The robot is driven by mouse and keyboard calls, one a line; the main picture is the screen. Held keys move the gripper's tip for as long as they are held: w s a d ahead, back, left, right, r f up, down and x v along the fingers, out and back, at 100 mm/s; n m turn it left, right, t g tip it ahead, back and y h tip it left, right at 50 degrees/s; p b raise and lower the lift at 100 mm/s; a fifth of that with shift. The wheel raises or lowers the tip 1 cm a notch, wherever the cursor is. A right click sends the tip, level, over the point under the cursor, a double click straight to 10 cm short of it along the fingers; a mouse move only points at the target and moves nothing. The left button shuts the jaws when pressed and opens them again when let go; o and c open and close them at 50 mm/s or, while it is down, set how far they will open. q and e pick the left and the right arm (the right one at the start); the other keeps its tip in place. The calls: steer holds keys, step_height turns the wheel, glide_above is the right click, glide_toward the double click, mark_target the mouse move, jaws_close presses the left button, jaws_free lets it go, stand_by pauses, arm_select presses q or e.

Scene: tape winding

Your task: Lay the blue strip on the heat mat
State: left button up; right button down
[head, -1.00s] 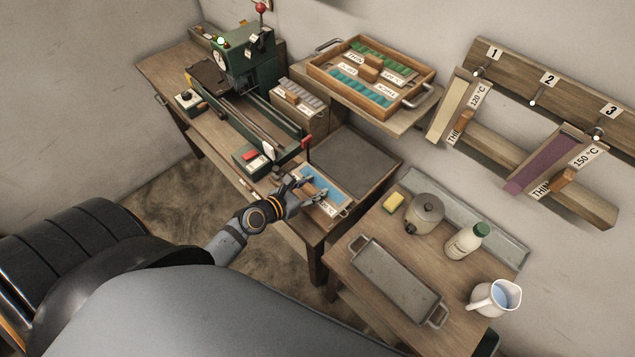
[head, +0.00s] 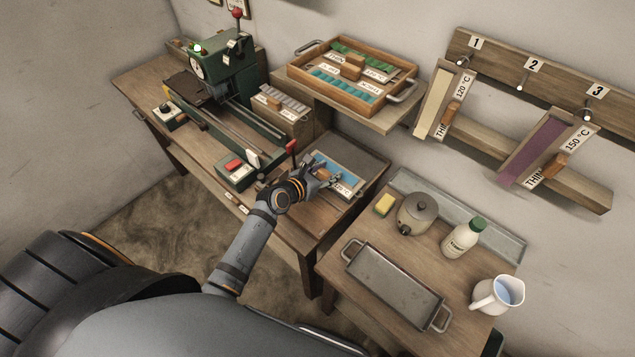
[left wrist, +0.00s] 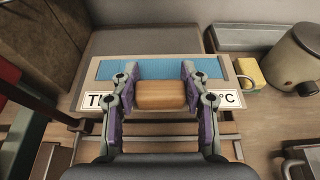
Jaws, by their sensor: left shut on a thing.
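The blue strip (head: 343,161) is a flat blue band on a pale board with white labels and a wooden handle. My left gripper (head: 324,181) is shut on that handle. In the left wrist view the fingers (left wrist: 160,92) close on both sides of the handle, with the blue strip (left wrist: 155,68) just beyond. The heat mat appears to be the plain dark grey slab (head: 358,147) at the bench's right end; it also shows in the left wrist view (left wrist: 140,42). The strip overlaps the mat in the picture. I cannot tell whether they touch. My right gripper is out of view.
The green machine (head: 226,72) and a control box with a red button (head: 233,165) stand left on the bench. A wooden tray (head: 300,80) sits behind. The side table holds a metal tray (head: 395,285), a lidded pot (head: 418,212), a bottle (head: 463,238), a jug (head: 497,295) and a yellow sponge (head: 384,204).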

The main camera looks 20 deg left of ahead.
arm_select(q)
steer(key=shift+w+d+f+b, duration=0.2)
steer(key=shift+w+f+b, duration=0.3)
steer(key=shift+f, duration=0.3)
steer(key=shift+w+d+f+b, duration=0.2)
steer(key=shift+w+f+b, duration=0.3)
steer(key=shift+f, duration=0.25)
steer(key=shift+w+d+f+b, duration=0.2)
steer(key=shift+w+f+b, duration=0.3)
steer(key=shift+f, duration=0.3)
steer(key=shift+f, duration=0.15)
steer(key=shift+f, duration=0.3)
steer(key=o, duration=1.4)
